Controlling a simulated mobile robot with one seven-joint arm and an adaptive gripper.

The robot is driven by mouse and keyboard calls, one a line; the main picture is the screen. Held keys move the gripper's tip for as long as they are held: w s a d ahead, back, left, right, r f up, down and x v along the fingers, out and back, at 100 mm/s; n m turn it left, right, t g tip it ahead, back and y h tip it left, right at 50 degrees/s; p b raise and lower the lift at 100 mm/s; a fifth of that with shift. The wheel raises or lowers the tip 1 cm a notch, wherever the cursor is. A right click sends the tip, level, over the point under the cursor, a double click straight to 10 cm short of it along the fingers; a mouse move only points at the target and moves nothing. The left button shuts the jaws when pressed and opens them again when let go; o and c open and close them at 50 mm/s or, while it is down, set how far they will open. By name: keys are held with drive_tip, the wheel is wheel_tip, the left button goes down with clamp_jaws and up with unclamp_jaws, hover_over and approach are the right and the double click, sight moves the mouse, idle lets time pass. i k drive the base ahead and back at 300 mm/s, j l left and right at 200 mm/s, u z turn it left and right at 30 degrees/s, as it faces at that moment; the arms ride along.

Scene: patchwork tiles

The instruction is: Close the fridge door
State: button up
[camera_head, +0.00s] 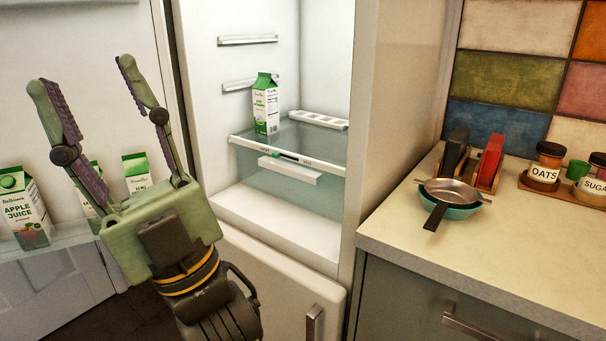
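The fridge (393,130) stands open, and its lit white inside faces me. The fridge door (95,50) is swung wide to the left, with its inner side and a door shelf showing. Cartons stand on that shelf, including an apple juice carton (22,208). My gripper (82,72) points up in front of the door's inner side. Its two fingers are spread apart with nothing between them. I cannot tell whether it touches the door. The door's outer edge and handle are not in view.
A green and white carton (265,104) stands on the fridge's glass shelf (310,143). A lower door (285,285) with a handle is shut below. On the right, a counter (480,240) holds a pan (452,191) on a teal bowl, and jars (545,168).

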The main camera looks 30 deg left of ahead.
sight(74, 44)
drive_tip(key=i+j+u, duration=0.1)
drive_tip(key=j, duration=0.25)
drive_tip(key=i+j+u, duration=0.1)
drive_tip(key=j, duration=0.3)
drive_tip(key=i+j+u, duration=0.1)
drive_tip(key=j, duration=0.25)
drive_tip(key=i+j+u, duration=0.1)
drive_tip(key=j, duration=0.25)
drive_tip(key=u, duration=0.45)
drive_tip(key=j+u, duration=0.1)
drive_tip(key=u, duration=0.75)
drive_tip(key=i+u, duration=0.1)
drive_tip(key=u, duration=0.35)
drive_tip(key=j+u, duration=0.1)
drive_tip(key=u, duration=0.8)
